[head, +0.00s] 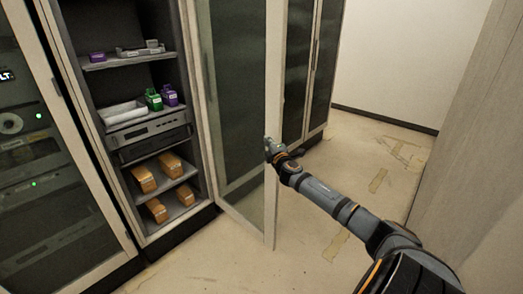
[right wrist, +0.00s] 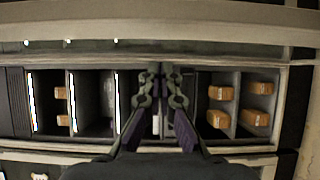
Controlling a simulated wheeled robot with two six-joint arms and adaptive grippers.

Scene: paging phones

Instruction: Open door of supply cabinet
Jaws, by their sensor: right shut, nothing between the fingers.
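The supply cabinet (head: 131,150) stands at the left in the head view. Its glass door (head: 236,95), in a pale frame, is swung wide open toward me, with the shelves on its left exposed. My right gripper (head: 268,147) is shut and empty. In the head view it overlaps the free edge of the door; I cannot tell whether it touches. In the right wrist view my right gripper (right wrist: 162,75) shows with its fingers together before the open cabinet shelves, which appear turned sideways. My left gripper is not in view.
The shelves hold tan boxes (head: 144,180), green bottles (head: 153,99), purple items (head: 169,95) and a white tray (head: 123,113). A rack with green lights (head: 39,150) stands at the left. Another closed cabinet (head: 321,70) is behind the door.

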